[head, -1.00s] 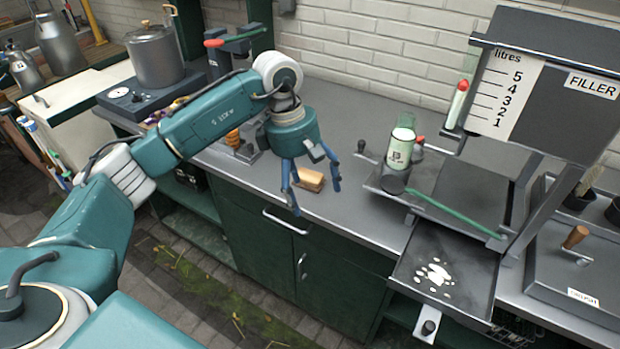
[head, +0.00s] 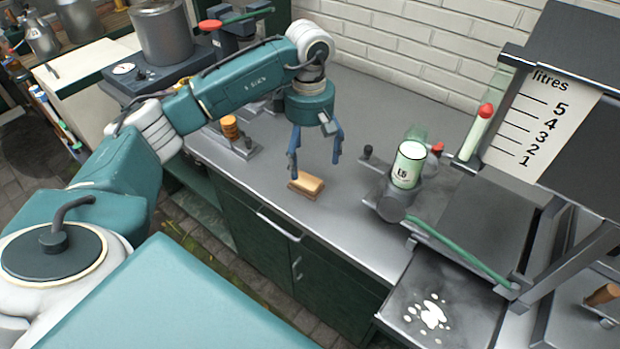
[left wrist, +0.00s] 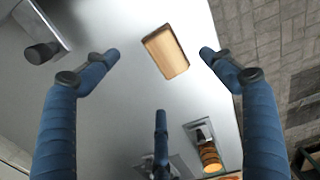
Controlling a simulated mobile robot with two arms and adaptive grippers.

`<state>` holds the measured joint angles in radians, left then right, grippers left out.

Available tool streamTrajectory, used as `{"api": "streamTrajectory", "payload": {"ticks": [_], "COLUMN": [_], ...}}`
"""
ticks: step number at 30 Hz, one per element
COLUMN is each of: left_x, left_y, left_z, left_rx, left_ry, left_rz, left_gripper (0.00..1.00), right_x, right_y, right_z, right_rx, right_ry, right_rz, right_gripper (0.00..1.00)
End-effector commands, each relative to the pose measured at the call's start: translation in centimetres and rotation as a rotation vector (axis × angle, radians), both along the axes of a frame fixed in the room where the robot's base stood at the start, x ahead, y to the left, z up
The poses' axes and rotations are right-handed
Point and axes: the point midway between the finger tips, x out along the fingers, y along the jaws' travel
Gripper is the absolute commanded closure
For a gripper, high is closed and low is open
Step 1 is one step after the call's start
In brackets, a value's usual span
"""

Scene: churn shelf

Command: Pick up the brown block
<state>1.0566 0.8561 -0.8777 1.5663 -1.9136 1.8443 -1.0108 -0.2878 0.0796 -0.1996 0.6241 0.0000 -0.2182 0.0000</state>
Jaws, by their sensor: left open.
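The brown block (head: 306,184) lies on the grey counter (head: 345,205) near its front edge. My left gripper (head: 314,168) points down above the block, open and empty. In the left wrist view the block (left wrist: 166,52) lies beyond and between the spread blue fingers (left wrist: 160,60), with clear space on both sides. The gripper does not visibly touch it. My right gripper is not in view.
A green and white can (head: 408,165) stands on the filler machine to the right. A scale with a steel churn (head: 163,35) stands at the back left. An orange stacked piece (head: 230,127) is left of the block. Counter around the block is clear.

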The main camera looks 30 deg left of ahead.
Motion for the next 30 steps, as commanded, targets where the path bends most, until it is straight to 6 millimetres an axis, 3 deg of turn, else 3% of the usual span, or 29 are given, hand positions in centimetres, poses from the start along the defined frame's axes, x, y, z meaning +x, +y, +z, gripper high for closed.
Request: {"api": "streamTrajectory", "payload": {"ticks": [3,8,13,18,26,30], "left_x": [-0.1,-0.1,-0.2,-0.1,-0.1,-0.1], "left_y": [0.0,0.0,-0.1,0.0,0.0,0.0], "left_z": [-1.5,-2.5,-4.8,-7.0,-7.4,-7.4], "left_rx": [-0.001,-0.001,-0.002,-0.001,0.000,0.000], "left_ry": [0.003,0.002,0.006,0.001,-0.001,-0.001], "left_rz": [0.001,0.001,0.000,0.001,0.000,0.000], "left_gripper": [0.17,0.17,0.17,0.17,0.17,0.43], "right_x": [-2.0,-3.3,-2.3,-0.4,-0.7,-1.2], "right_y": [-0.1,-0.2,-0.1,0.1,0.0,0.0], "right_z": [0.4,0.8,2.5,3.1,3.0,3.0], "right_rx": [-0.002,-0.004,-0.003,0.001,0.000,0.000], "right_ry": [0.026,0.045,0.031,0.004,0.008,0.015], "right_rz": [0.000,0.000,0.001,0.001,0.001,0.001], "right_gripper": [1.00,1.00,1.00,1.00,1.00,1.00]}}
